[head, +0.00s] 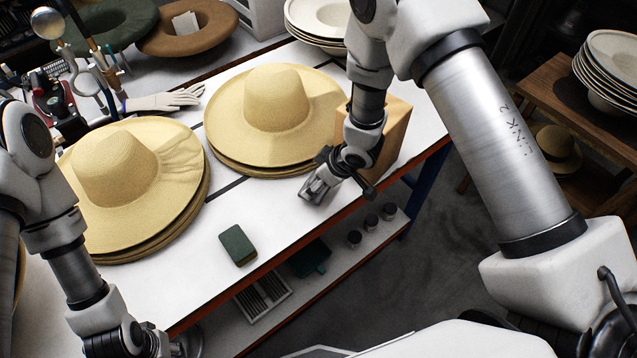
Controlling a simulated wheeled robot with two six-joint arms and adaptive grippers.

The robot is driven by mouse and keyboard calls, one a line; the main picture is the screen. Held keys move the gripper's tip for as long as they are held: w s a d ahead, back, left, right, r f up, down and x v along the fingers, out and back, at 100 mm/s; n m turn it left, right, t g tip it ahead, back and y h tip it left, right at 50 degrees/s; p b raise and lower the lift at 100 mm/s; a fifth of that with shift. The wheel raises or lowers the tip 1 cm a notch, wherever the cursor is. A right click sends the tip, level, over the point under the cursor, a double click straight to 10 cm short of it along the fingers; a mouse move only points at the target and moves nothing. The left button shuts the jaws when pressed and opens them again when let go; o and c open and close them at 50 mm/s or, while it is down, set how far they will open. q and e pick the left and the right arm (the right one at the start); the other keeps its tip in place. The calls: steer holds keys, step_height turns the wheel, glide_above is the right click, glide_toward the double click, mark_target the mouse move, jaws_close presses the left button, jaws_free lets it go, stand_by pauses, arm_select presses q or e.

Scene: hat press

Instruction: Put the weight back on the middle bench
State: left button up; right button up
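A dark green block with a tan lower edge (238,246) lies on the white bench (285,215) near its front edge; it may be the weight, but I cannot tell for sure. My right gripper (316,190) points down at the bench top, right of the block and in front of a stack of straw hats (275,100). I see nothing clearly held in it, and its finger gap is too small to judge. My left gripper (178,344) is low at the bottom edge, left of and below the block, partly cut off by the frame.
A second straw hat stack (120,180) fills the bench's left part. A tan box (390,135) stands behind my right wrist. A white glove (165,101) and tools lie behind the hats. A lower shelf (335,262) holds small jars. The bench around the block is clear.

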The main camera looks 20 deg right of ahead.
step_height(320, 180, down, 3)
steer(key=shift+r+b, duration=0.15)
steer(key=shift+b, duration=0.6)
steer(key=shift+f+b, duration=0.3)
steer(key=shift+f, duration=0.05)
steer(key=shift+w+a+r, duration=0.1)
steer(key=shift+w+r, duration=0.05)
steer(key=shift+w, duration=0.05)
steer(key=shift+c, duration=0.4)
steer(key=shift+s, duration=0.15)
steer(key=o, duration=0.8)
arm_select(q)
step_height(320, 180, down, 3)
steer(key=shift+w+a+f, duration=0.1)
arm_select(e)
steer(key=shift+o, duration=1)
